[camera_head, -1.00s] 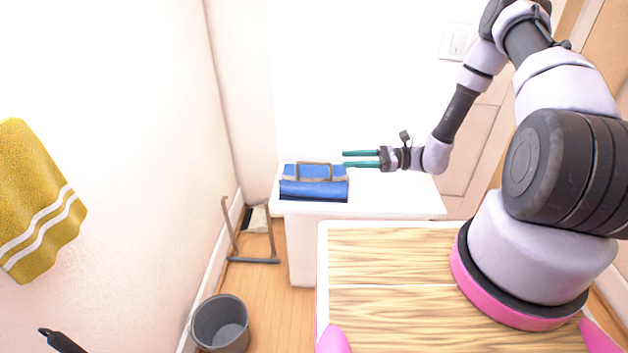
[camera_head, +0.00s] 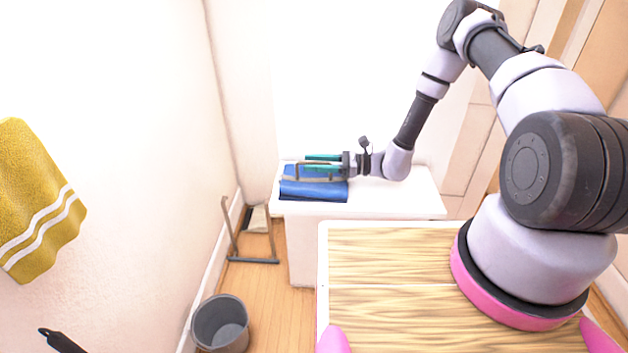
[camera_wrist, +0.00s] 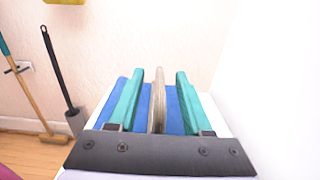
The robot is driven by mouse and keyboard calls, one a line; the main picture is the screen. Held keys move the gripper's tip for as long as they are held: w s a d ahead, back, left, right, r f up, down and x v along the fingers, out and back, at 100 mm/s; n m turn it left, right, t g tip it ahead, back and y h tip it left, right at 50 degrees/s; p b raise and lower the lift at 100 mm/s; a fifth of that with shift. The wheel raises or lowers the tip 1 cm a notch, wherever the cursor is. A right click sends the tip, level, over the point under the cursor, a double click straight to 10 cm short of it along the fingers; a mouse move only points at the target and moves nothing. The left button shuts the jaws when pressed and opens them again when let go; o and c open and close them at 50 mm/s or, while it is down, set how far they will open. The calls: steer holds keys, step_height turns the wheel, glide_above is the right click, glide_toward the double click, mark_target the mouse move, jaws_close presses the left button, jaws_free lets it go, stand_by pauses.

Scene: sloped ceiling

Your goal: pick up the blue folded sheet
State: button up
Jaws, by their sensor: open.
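The blue folded sheet (camera_head: 315,190) lies near the left end of a white cabinet top (camera_head: 395,200). A tan-grey strap or handle stands up along it. My gripper (camera_head: 306,162) is open at the sheet, reaching in from the right with its teal fingers level. In the wrist view, the open fingers (camera_wrist: 160,74) are on either side of the upright tan strip (camera_wrist: 157,102), with gaps at both sides. The blue cloth (camera_wrist: 173,112) shows below and between the fingers. The fingers cover part of the sheet, and I cannot tell whether they touch it.
The wall is close behind the cabinet. A yellow towel (camera_head: 38,205) hangs on the left wall. The right part of the cabinet top is clear.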

steer(key=shift+a, duration=0.1)
jaws_close()
stand_by(1.3)
